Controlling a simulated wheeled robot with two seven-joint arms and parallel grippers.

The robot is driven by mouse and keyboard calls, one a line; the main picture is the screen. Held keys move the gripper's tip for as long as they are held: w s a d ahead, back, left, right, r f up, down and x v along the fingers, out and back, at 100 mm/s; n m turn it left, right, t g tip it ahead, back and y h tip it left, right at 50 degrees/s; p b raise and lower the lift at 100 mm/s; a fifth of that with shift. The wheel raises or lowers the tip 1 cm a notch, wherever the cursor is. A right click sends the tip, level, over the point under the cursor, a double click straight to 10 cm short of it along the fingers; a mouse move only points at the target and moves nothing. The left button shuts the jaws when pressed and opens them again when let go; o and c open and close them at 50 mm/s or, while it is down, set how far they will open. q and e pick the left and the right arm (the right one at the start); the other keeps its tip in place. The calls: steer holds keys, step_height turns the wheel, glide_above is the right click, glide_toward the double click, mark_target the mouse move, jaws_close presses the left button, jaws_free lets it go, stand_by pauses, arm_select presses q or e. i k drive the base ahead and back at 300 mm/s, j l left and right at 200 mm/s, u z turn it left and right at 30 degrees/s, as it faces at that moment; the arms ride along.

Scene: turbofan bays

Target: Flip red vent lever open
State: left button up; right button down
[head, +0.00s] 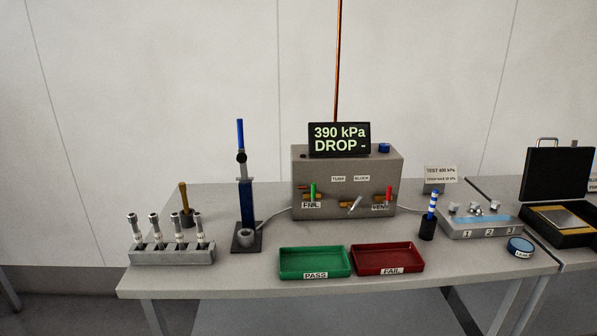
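The red vent lever (389,194) is on the right part of the front of a grey test box (348,170), by a label that seems to read VENT (380,207). The lever points up, nearly upright. A green lever (313,191) also points up at the left, by a label that seems to read FILL (311,205). A silver lever (355,203) between them is tilted. The display (339,139) on the box reads 390 kPa, DROP -. Neither of my grippers shows in the head view.
A green PASS tray (314,275) and a red FAIL tray (389,271) lie in front of the box. A blue pump-like stand (246,205) is to its left, and a dark cup (427,229) with a blue-striped tool is to its right. A rack (172,255) stands front left.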

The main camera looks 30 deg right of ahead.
mark_target(389, 193)
steer(key=i+l+z, duration=0.2)
steer(key=l+z, duration=0.3)
steer(key=i+l+z, duration=0.2)
steer(key=z, duration=0.25)
steer(key=i+l+z, duration=0.2)
steer(key=i+z, duration=0.15)
steer(key=z, duration=0.15)
steer(key=j, duration=0.4)
steer(key=k+j+z, duration=0.1)
steer(key=j, duration=0.3)
